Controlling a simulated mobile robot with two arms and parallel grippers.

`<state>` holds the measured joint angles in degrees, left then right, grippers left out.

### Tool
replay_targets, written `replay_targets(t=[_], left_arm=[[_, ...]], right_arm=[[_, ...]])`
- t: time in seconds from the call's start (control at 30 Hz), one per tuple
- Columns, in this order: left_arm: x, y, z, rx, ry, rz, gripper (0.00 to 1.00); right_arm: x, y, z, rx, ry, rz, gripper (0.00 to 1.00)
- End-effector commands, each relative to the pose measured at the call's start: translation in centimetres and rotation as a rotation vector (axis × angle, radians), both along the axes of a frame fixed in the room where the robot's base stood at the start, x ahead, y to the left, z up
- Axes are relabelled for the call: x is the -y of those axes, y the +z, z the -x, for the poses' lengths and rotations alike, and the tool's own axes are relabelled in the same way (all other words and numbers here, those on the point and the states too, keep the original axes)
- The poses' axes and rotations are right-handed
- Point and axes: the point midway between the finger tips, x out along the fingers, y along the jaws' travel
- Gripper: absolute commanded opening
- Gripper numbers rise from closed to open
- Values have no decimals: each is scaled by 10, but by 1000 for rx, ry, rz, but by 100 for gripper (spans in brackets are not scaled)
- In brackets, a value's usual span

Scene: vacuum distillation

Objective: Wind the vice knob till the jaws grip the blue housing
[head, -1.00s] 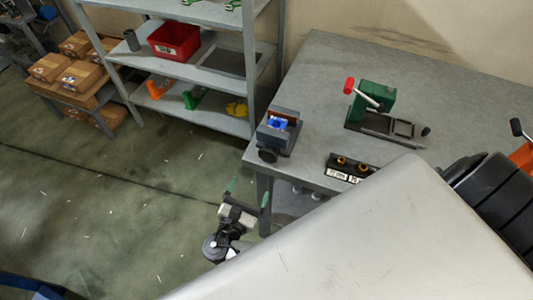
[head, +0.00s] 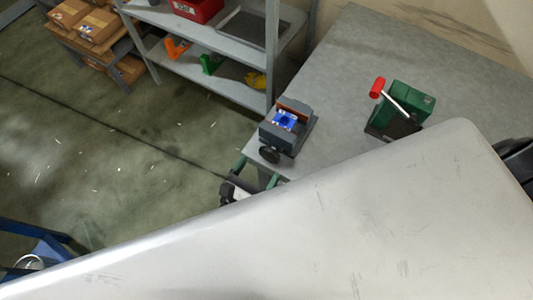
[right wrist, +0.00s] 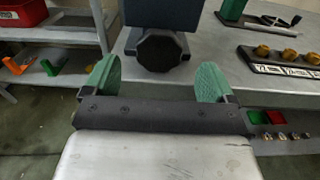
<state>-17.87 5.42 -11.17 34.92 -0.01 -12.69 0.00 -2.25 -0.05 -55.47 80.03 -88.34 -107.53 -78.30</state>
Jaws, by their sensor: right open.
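The grey vice (head: 290,122) stands at the left corner of the workbench. The blue housing (head: 285,119) sits between its jaws; I cannot tell whether the jaws touch it. The dark vice knob (head: 269,155) sticks out from the vice's front, over the bench edge. In the right wrist view the knob (right wrist: 161,49) is an octagonal black knob at top centre. My right gripper (head: 256,172) is open, with green fingers, just in front of and below the knob. In the right wrist view its fingertips (right wrist: 158,76) are spread wide either side of the knob, apart from it. My left gripper is not in view.
A green press with a red-handled lever (head: 400,105) stands on the bench (head: 345,60) to the right. A shelf rack (head: 230,75) with coloured parts stands behind left. The right wrist view also shows a block with brass knobs (right wrist: 280,60).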

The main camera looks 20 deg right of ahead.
Motion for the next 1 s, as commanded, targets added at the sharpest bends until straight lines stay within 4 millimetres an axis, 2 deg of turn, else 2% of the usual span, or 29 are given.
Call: replay_targets(t=[0.1,0.23,0.37,0.63,0.9,0.93,1.0], left_arm=[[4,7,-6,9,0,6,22],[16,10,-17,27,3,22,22],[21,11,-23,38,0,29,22],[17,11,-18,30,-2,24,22],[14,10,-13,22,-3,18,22],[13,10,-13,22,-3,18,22],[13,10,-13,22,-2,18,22]], right_arm=[[17,2,-13,2,-1,2,86],[27,1,-21,1,0,1,86],[32,0,-25,1,0,1,86],[32,0,-25,1,0,-1,84],[32,0,-25,1,0,-1,43],[32,0,-25,1,0,-1,39],[32,0,-25,3,0,-4,39]])
